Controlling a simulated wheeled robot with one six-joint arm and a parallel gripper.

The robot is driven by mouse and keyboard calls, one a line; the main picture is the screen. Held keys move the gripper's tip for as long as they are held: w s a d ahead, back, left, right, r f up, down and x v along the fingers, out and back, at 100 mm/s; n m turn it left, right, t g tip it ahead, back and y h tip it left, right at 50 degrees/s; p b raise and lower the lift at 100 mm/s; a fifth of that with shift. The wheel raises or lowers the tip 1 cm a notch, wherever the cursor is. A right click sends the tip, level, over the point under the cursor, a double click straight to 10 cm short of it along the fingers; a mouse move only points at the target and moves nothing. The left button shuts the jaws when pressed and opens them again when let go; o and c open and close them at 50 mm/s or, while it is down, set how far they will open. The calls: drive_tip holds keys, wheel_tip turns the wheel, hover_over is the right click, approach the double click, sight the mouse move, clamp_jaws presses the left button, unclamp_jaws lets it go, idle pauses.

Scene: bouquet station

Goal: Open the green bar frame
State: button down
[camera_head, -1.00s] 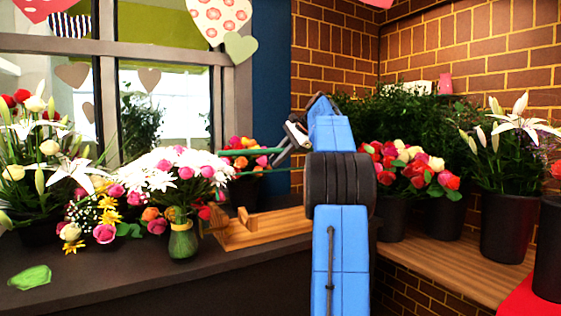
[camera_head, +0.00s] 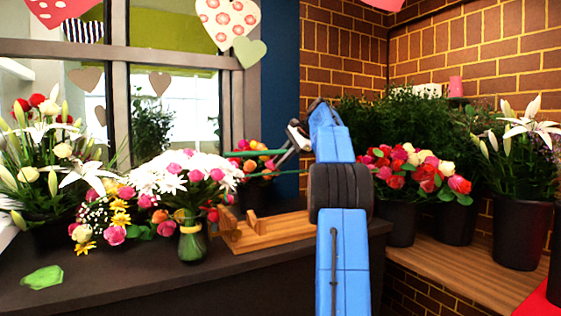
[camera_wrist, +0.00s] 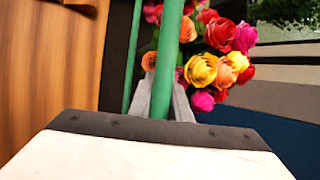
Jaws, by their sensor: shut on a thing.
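The green bar frame (camera_head: 262,153) shows in the head view as two thin, roughly level green bars, one above the other, over a wooden base (camera_head: 262,241) on the dark counter. My gripper (camera_head: 292,141) is at the right part of the upper bar. In the wrist view a thick green bar (camera_wrist: 168,45) runs between the two grey fingers (camera_wrist: 165,100), which are shut on it. A second, thinner green bar (camera_wrist: 133,60) lies to its left. My blue arm hides the right end of the frame and part of the base.
A green vase (camera_head: 192,240) with white and pink flowers stands just left of the base. A colourful bouquet (camera_head: 250,165) stands behind the bars. Dark pots of flowers (camera_head: 398,221) stand on the wooden shelf at right. A green leaf-like piece (camera_head: 42,277) lies on the counter's left.

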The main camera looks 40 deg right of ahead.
drive_tip(key=shift+w+f, duration=0.1)
drive_tip(key=shift+f, duration=0.4)
idle(0.4)
drive_tip(key=c, duration=1.6)
unclamp_jaws()
drive_tip(key=shift+w+d, duration=0.1)
drive_tip(key=shift+c, duration=0.2)
drive_tip(key=v, duration=1.7)
drive_tip(key=shift+s+r, duration=0.2)
drive_tip(key=shift+r, duration=0.05)
